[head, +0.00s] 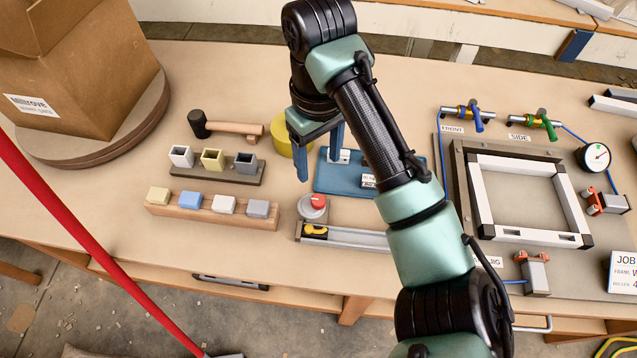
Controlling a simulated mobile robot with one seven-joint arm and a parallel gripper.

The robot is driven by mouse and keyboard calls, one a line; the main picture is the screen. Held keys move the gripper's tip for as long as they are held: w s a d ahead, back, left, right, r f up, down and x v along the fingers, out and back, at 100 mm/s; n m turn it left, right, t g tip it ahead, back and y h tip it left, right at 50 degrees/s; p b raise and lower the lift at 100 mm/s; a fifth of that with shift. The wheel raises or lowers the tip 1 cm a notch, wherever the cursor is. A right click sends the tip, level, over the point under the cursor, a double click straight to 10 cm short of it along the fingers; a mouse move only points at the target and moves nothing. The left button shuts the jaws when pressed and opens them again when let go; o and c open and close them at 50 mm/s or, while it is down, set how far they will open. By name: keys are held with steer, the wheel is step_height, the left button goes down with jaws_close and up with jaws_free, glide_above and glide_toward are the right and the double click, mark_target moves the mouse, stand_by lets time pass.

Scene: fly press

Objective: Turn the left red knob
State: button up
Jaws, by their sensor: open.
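A red knob (318,201) sits on a round grey base near the front edge of the bench, at the left end of a long grey rail (345,237). It is the leftmost red-topped part that I see on the bench. My gripper (319,160) points down with its two blue-green fingers apart and nothing between them. In the picture it appears just above the knob, over the blue plate's left edge. The fingers do not appear to touch the knob. I cannot tell their exact height above the bench.
A blue plate (335,182) and a yellow round part (281,137) lie close to my gripper. A mallet (225,127) and block holders (215,212) stand left. A white frame (528,237) in a jig, with orange-red clamps (588,206), fills the right. A cardboard box (90,90) stands far left.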

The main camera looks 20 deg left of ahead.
mark_target(318, 200)
step_height(318, 200, down, 13)
steer(key=shift+r+b, duration=0.2)
steer(key=shift+b, duration=0.4)
jaws_close()
